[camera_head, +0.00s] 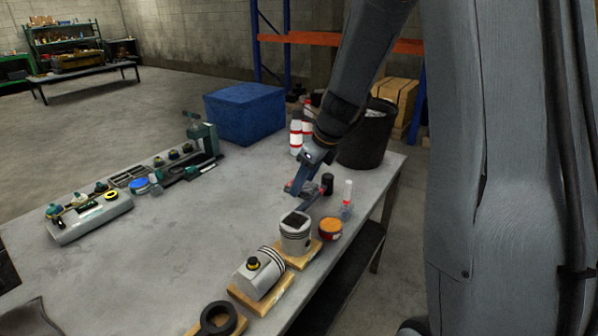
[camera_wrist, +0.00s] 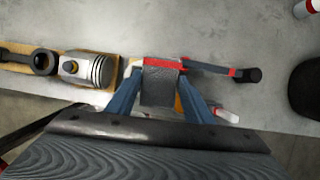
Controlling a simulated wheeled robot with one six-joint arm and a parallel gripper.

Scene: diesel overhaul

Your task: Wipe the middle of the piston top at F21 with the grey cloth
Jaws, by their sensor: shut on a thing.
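My gripper (camera_head: 303,188) hangs above the table, behind the upright piston in the head view and apart from it. In the wrist view its two blue-grey fingers (camera_wrist: 162,92) are shut on the grey cloth (camera_wrist: 159,84), a small textured patch. The upright piston (camera_head: 296,238) stands on a wooden block, with a dark patch on its top. In the wrist view I cannot make it out; the cloth and fingers cover that area. A second piston (camera_head: 257,277) lies on its side on another block and also shows in the wrist view (camera_wrist: 88,69). No F21 label is legible.
An orange-topped tin (camera_head: 330,229) is close beside the upright piston. A black bin (camera_head: 365,140) and blue crate (camera_head: 245,114) are farther back. The table's middle is clear.

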